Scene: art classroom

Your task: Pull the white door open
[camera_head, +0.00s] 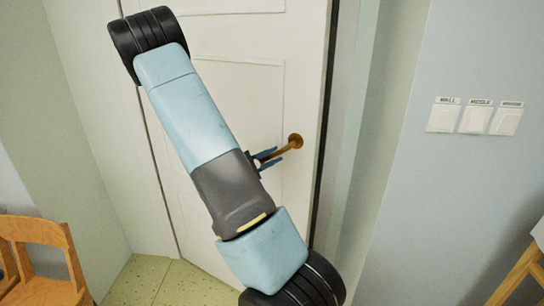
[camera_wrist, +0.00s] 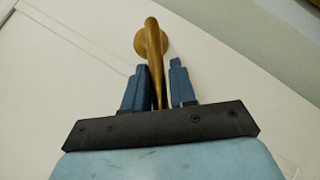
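The white door (camera_head: 296,90) fills the middle of the head view, behind my arm. A dark strip runs along its right edge; I cannot tell whether it is a gap. The brass handle (camera_head: 293,142) sits near that edge, and its lever points left toward my gripper (camera_head: 271,158). In the wrist view the handle (camera_wrist: 153,40) comes down between the two blue fingers of my gripper (camera_wrist: 160,70). The fingers are apart, with the lever close to the left finger and a visible gap to the right one. The lever's lower end is hidden by the gripper body.
A wooden chair (camera_head: 40,238) stands at the lower left. Three white switches (camera_head: 474,118) are on the wall at right. A wooden-legged piece of furniture (camera_head: 520,272) shows at the lower right edge. A patch of speckled floor (camera_head: 160,283) is clear below the door.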

